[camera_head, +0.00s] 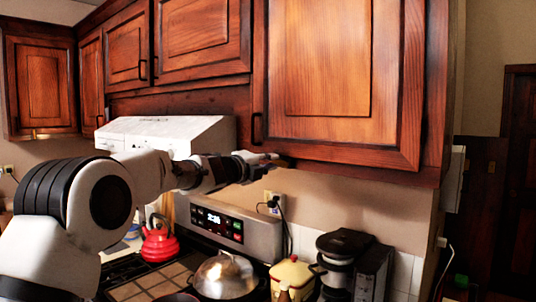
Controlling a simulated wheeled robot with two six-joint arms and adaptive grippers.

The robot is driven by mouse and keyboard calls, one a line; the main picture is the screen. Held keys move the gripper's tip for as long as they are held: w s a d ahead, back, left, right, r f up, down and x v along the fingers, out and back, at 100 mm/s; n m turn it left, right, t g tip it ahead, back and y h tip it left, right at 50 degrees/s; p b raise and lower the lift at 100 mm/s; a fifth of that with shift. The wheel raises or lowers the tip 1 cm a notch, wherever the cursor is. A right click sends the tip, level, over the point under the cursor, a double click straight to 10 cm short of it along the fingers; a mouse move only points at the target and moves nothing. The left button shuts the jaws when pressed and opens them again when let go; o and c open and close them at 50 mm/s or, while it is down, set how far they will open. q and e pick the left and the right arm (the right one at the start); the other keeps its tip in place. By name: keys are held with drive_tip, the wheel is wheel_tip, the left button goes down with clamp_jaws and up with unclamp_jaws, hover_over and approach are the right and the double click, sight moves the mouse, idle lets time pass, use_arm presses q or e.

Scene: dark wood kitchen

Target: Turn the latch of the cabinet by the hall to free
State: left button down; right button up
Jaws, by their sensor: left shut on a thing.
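The cabinet by the hall (330,60) is the large wooden upper cabinet at right centre, with its door closed and a dark handle (257,128) low on the door's left side. My left arm comes in from the left, and my left gripper (266,159) is at the cabinet's bottom edge, just below and right of the handle. Its fingers are closed on a small part at that edge, apparently the latch. The fingers hide most of it, so I cannot tell how the latch is turned. My right gripper is not in view.
Below are a stove with a red kettle (160,243), a pot with a domed metal lid (226,275), a cream pot (292,277) and a black coffee maker (345,262). A range hood (165,131) is behind my left arm. A dark hall door (520,180) is at right.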

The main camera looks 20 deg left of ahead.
use_arm(q)
drive_tip(key=shift+f+n+p, duration=0.2)
drive_tip(key=shift+n+p, duration=0.4)
drive_tip(key=shift+n, duration=0.6)
drive_tip(key=c, duration=1.1)
unclamp_jaws()
drive_tip(key=shift+w+d, duration=0.1)
drive_tip(key=shift+d, duration=0.05)
drive_tip(key=v, duration=1.1)
drive_tip(key=shift+s, duration=0.25)
drive_tip(key=shift+w+d+f, duration=0.1)
drive_tip(key=shift+d+f, duration=0.05)
drive_tip(key=shift+d, duration=0.05)
